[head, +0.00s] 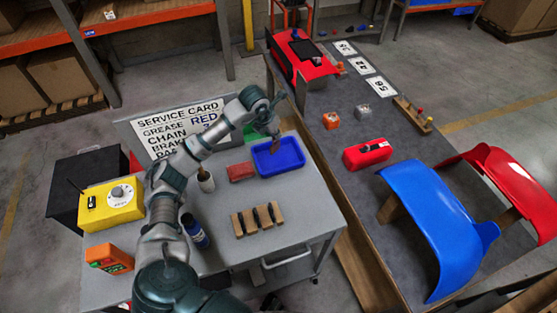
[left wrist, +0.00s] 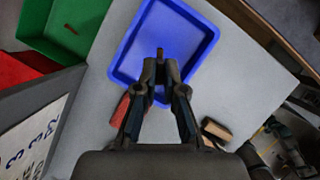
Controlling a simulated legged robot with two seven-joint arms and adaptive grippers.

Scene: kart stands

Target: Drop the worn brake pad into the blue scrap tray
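The blue scrap tray (head: 295,166) sits on the grey cart top; it also fills the upper middle of the left wrist view (left wrist: 131,68). My left gripper (head: 273,138) is above the tray. In the left wrist view its fingers (left wrist: 160,75) are close together over the tray's interior. A thin dark brown piece, the worn brake pad (head: 275,146), appears between the fingertips; it shows as a narrow dark shape in the left wrist view (left wrist: 160,57). Its lower end looks clear of the tray floor, but the exact height is hard to tell. My right gripper is not in view.
A red block (head: 240,171) lies left of the tray. A wooden rack with dark pads (head: 258,219) stands nearer the cart's front. A green bin (left wrist: 52,38) holds a small brown piece. A bottle (head: 195,232) and a yellow box (head: 111,205) stand at left.

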